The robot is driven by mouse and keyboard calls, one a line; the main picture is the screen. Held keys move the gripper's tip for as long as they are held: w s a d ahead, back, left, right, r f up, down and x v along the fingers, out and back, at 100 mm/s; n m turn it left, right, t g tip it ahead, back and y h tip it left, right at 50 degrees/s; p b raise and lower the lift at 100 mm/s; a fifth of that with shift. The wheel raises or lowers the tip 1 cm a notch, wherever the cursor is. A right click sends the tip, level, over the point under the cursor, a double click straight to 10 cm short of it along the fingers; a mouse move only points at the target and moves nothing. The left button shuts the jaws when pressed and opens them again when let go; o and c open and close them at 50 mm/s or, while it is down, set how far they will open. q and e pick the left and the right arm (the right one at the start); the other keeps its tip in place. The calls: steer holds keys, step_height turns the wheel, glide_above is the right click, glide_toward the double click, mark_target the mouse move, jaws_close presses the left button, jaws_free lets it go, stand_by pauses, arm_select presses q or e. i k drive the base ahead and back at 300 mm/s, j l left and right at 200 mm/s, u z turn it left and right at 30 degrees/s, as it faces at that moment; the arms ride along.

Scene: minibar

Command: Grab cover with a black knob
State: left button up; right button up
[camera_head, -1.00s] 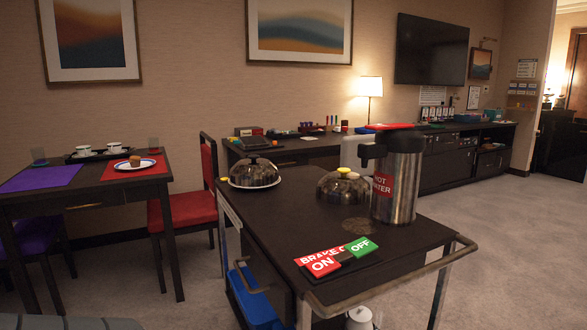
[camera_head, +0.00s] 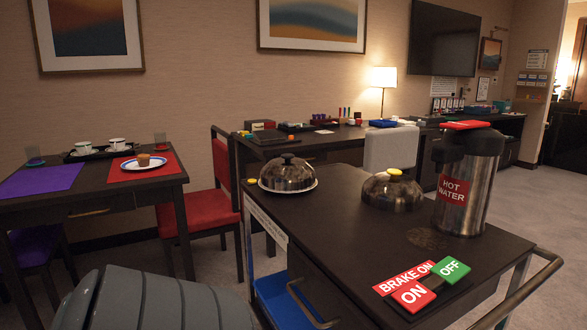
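A steel dome cover with a black knob (camera_head: 288,174) sits on a white plate at the far left corner of the dark cart top. A second steel dome cover with a yellow knob (camera_head: 391,190) sits to its right, beside the hot water dispenser. A grey part of my own body shows at the bottom left. Neither of my grippers is in view.
The cart (camera_head: 330,226) carries a tall hot water dispenser (camera_head: 466,180) at its right and red and green brake signs (camera_head: 421,281) at its front. A dark table (camera_head: 90,199) with a muffin plate stands at left, with a red chair (camera_head: 199,208) between.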

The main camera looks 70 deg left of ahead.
mark_target(287, 172)
steer(key=k+j+z, duration=0.1)
steer(key=j, duration=0.25)
steer(key=k+j, duration=0.15)
steer(key=j, duration=0.2)
steer(key=k+j+z, duration=0.15)
steer(key=j, duration=0.2)
steer(key=k+j, duration=0.15)
steer(key=j, duration=0.2)
steer(key=k+j, duration=0.15)
steer(key=j, duration=0.2)
steer(key=k+j, duration=0.15)
steer(key=j, duration=0.2)
steer(key=k+j, duration=0.2)
steer(key=j, duration=0.2)
steer(key=k+j, duration=0.15)
steer(key=j, duration=0.2)
steer(key=k+j+z, duration=0.1)
steer(key=j, duration=0.25)
